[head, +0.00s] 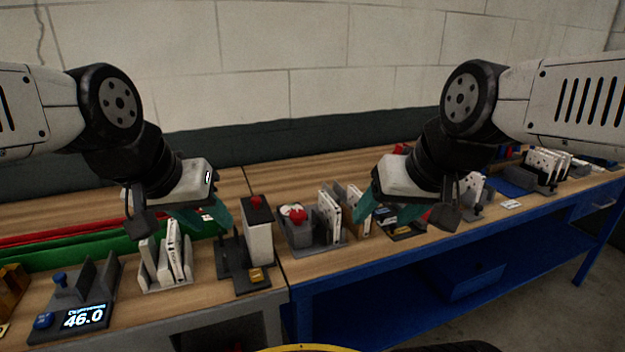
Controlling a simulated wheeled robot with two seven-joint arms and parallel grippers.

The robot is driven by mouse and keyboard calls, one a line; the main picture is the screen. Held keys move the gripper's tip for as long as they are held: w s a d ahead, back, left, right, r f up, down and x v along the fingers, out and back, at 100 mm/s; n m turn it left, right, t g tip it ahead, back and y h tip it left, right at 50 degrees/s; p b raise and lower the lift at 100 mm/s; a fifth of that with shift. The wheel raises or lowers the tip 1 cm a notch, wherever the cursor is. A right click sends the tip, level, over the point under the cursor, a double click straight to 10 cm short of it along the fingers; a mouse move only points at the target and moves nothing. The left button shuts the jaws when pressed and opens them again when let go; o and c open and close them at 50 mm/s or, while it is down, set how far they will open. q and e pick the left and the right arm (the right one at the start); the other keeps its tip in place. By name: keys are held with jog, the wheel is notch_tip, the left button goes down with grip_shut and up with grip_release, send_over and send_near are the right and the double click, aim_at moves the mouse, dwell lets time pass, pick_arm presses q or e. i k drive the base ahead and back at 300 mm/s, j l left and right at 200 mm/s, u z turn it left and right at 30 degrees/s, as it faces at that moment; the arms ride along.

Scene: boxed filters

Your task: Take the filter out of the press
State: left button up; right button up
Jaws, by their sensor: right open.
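My right gripper (385,214) is open, to the right of the filter holder. The arms hide part of the bench behind them.
A scale-like device (84,316) reading 46.0 sits front left, beside a green bin (95,252). A red mushroom-shaped knob (297,214) stands beside the right-hand holder. More racks of filters (545,165) stand at far right. The wooden bench behind my left gripper is mostly clear.

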aim_at(329, 213)
jog(key=l+u, duration=0.75)
jog(key=l, duration=0.2)
jog(key=k+l+u, duration=0.1)
jog(key=l+u, duration=0.3)
